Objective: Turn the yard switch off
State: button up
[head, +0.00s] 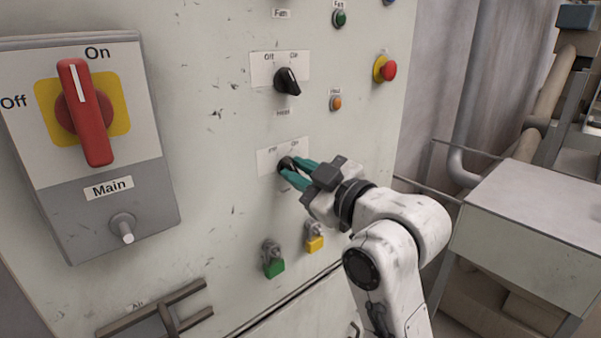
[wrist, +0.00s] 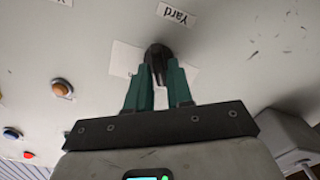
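The yard switch is a black rotary knob (head: 284,162) low on the pale panel, beside a white Off/On plate (head: 266,163).
A similar black knob (head: 287,82) sits above, with an orange button (head: 335,103) and a red button (head: 388,70) to its right. Green (head: 274,268) and yellow (head: 315,244) padlocks hang below. A large red Main switch (head: 85,112) is at left. A grey cabinet (head: 530,225) stands at right.

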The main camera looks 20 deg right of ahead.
jog(key=o, duration=0.3)
jog(key=p+v, duration=0.4)
jog(key=v, duration=0.6)
jog(key=shift+s, duration=0.35)
jog(key=shift+d, duration=0.1)
dwell(0.3)
